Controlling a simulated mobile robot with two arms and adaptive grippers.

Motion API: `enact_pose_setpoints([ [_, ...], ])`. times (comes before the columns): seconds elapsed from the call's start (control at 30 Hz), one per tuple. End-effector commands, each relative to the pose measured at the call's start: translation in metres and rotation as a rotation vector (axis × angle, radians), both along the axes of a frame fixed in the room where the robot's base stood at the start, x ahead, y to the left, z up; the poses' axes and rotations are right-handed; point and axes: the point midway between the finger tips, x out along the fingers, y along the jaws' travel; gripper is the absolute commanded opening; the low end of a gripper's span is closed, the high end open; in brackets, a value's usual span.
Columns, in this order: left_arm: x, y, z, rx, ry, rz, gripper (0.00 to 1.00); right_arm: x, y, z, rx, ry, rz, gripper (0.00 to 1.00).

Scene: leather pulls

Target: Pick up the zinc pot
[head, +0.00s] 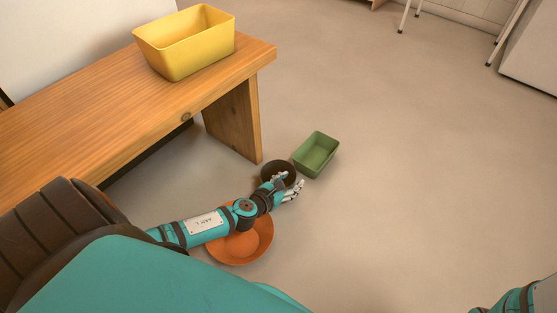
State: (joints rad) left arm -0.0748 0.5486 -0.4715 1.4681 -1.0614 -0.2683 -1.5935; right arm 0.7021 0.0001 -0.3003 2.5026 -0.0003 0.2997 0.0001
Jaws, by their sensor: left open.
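A dark brown round pot (275,166) stands on the floor near the end of the bench. It is the only pot-like thing in view, but its colour does not clearly look like zinc. My left gripper (289,185) is open at the pot's near side and its fingers overlap the pot's near rim in the head view. I cannot tell whether they touch it. The fingers hide part of the pot. A piece of my right arm shows at the lower right corner; its gripper is out of view.
A green rectangular tub (317,153) stands just beyond the pot. An orange bowl (258,246) lies under my left forearm. A wooden bench (90,118) at left carries a yellow bin (190,55). The floor to the right is clear.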

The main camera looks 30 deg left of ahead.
Motion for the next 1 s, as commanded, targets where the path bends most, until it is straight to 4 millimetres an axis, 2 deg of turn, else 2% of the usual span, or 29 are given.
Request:
enact_pose_setpoints([
  [0.1,0.0085,-0.0006,-0.0040,0.001,0.000,0.000,0.44,0.0005,0.0001,-0.0051,0.000,0.002,0.000,0.00],
  [0.33,0.0088,-0.0008,-0.0032,0.000,0.001,0.000,0.44,0.0007,0.0002,-0.0041,0.000,0.002,0.000,0.00],
  [0.67,0.0086,-0.0007,-0.0032,0.000,0.000,0.000,0.01,0.0018,0.0005,-0.0040,-0.001,0.004,-0.001,0.00],
  [1.0,0.0086,-0.0002,-0.0033,0.001,0.001,0.001,0.00,0.0021,0.0004,-0.0040,-0.001,0.005,-0.001,0.00],
])
